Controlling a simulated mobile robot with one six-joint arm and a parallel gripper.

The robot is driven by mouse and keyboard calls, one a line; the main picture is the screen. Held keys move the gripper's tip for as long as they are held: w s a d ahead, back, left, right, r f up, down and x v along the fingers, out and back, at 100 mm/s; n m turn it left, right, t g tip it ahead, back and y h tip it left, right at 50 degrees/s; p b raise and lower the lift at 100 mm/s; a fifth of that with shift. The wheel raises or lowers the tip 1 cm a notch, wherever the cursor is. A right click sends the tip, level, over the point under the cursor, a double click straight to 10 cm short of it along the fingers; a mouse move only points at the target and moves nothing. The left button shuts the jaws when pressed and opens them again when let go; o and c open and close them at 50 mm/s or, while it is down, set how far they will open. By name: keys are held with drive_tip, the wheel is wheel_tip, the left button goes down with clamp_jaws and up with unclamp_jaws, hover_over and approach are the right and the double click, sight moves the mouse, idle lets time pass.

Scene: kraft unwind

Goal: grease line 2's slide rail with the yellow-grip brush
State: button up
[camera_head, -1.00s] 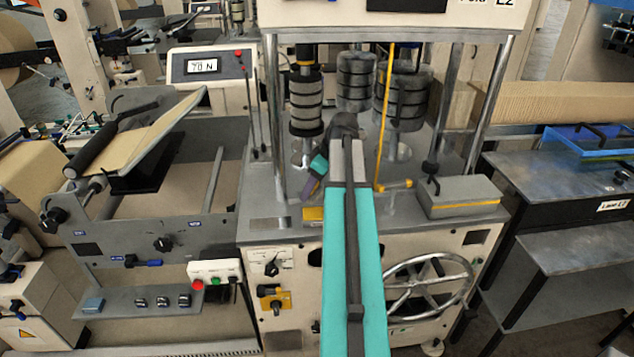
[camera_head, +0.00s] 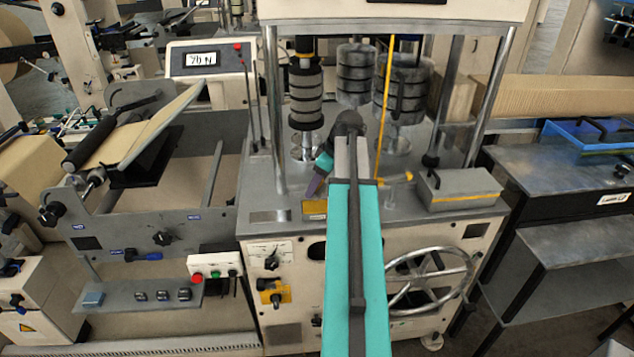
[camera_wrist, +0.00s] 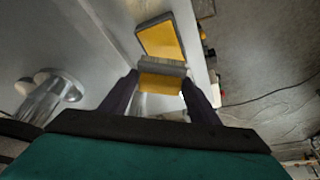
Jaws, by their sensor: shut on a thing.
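My gripper (camera_head: 314,184) reaches down over the front of the machine deck. In the wrist view its two dark fingers (camera_wrist: 160,92) are closed on the brush's yellow grip (camera_wrist: 160,84). A grey strip (camera_wrist: 160,66) runs across the far end of the grip; I cannot tell if it is the bristles. Just beyond lies a yellow, grey-edged plate (camera_wrist: 160,39). It seems to be the yellow piece (camera_head: 314,209) at the deck's front edge; whether the brush touches it is unclear. I cannot pick out the slide rail for certain.
Black-ringed rollers (camera_head: 306,95) and upright chrome posts (camera_head: 274,120) stand close behind the gripper. A thin yellow upright (camera_head: 384,110) and a grey box (camera_head: 458,188) are to the right. A handwheel (camera_head: 430,280) is on the front panel.

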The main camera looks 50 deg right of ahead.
sight(320, 188)
drive_tip(key=shift+f+b, duration=0.9)
drive_tip(key=shift+f, duration=1.2)
drive_tip(key=shift+f+b, duration=0.4)
drive_tip(key=shift+f, duration=0.2)
idle(1.5)
drive_tip(key=shift+r, duration=0.15)
drive_tip(key=shift+r+p, duration=1.8)
drive_tip(key=shift+r, duration=1.6)
drive_tip(key=shift+a, duration=0.1)
